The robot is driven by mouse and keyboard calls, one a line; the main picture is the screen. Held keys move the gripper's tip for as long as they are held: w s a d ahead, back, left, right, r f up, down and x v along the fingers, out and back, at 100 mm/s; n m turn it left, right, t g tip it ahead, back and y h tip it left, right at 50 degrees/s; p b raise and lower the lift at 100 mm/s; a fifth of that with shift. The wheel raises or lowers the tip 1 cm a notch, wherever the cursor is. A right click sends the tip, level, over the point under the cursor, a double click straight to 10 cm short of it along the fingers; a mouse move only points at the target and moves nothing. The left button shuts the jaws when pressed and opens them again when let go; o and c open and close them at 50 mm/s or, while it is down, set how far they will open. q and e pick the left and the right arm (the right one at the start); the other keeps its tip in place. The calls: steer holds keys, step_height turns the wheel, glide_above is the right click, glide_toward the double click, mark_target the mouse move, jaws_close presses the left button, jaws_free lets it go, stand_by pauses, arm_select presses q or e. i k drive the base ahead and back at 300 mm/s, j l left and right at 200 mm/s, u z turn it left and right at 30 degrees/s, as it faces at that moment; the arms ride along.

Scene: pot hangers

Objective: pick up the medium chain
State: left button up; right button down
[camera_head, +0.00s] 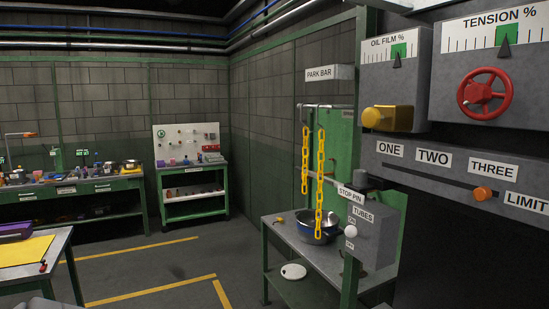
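Two yellow chains hang below the park bar (330,106) at the right of the head view. The shorter yellow chain (305,160) hangs at the left and ends above the bench. The longer yellow chain (320,168) hangs just right of it, and its lower end reaches down in front of or into the blue pot (312,234); I cannot tell which. No chain carries a readable size label, so I cannot tell which one is the medium chain. Neither of my grippers is in view.
The pot stands on a metal bench (275,222). A stop pin and tubes box (368,232) stands right of it. A grey control panel (450,165) with a red wheel (485,93) fills the near right. Floor with yellow lines lies open at centre left.

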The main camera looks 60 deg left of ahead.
mark_target(305, 127)
steer(key=j+u, duration=0.15)
steer(key=u, duration=2.6)
steer(key=i, duration=3.1)
steer(key=i+j+z, duration=0.2)
steer(key=i, duration=0.15)
steer(key=i+z, duration=0.25)
steer(key=i, duration=0.15)
steer(key=i+j+z, duration=0.2)
steer(key=i+z, duration=0.15)
steer(key=z, duration=1.65)
